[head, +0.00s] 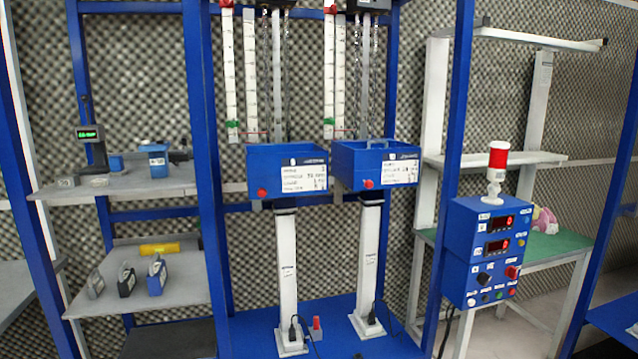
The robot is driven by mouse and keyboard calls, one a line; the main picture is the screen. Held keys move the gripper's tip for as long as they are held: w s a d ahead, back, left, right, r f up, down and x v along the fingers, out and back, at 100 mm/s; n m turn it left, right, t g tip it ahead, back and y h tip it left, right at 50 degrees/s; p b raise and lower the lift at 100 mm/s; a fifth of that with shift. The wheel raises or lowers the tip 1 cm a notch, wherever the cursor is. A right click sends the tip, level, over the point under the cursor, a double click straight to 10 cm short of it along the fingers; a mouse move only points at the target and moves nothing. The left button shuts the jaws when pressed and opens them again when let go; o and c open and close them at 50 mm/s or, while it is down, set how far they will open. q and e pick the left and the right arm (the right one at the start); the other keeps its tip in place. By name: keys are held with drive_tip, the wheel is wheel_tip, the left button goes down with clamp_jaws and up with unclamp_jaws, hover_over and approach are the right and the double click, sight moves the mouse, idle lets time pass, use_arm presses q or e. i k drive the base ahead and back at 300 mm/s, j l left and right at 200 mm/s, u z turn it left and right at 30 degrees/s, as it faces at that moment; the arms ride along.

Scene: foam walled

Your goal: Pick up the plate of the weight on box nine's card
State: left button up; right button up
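Two blue boxes hang side by side in the middle of the blue frame, a left box (262,168) and a right box (353,163). Each has a white card on its front, the left card (304,178) and the right card (400,172). The handwriting on both cards is too small to read surely, so I cannot tell whether either is box nine. Several small upright blocks with handles, such as a blue one (156,279), a dark one (126,283) and a grey one (95,286), stand on the lower left shelf. No plate is clearly recognisable. Neither gripper is in view.
A yellow cylinder (160,249) lies on the lower left shelf (185,295). The upper left shelf (120,186) holds a device with a green display (89,134) and a blue container (158,161). A blue control box (487,250) with a red-and-white lamp (497,165) stands right. Blue posts divide the space.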

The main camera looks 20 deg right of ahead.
sight(126, 281)
drive_tip(key=i+l+u, duration=0.1)
drive_tip(key=u, duration=0.25)
drive_tip(key=i+l+u, duration=0.15)
drive_tip(key=u, duration=0.25)
drive_tip(key=i+l+u, duration=0.1)
drive_tip(key=u, duration=0.25)
drive_tip(key=i+l+u, duration=0.1)
drive_tip(key=l, duration=0.2)
drive_tip(key=i+l+u, duration=0.15)
drive_tip(key=l, duration=0.2)
drive_tip(key=l+u, duration=0.1)
drive_tip(key=l, duration=0.2)
drive_tip(key=i+l, duration=0.1)
drive_tip(key=l, duration=0.2)
drive_tip(key=i+l, duration=0.1)
drive_tip(key=l, duration=0.2)
drive_tip(key=i+l, duration=0.1)
drive_tip(key=l, duration=0.25)
drive_tip(key=u, duration=0.05)
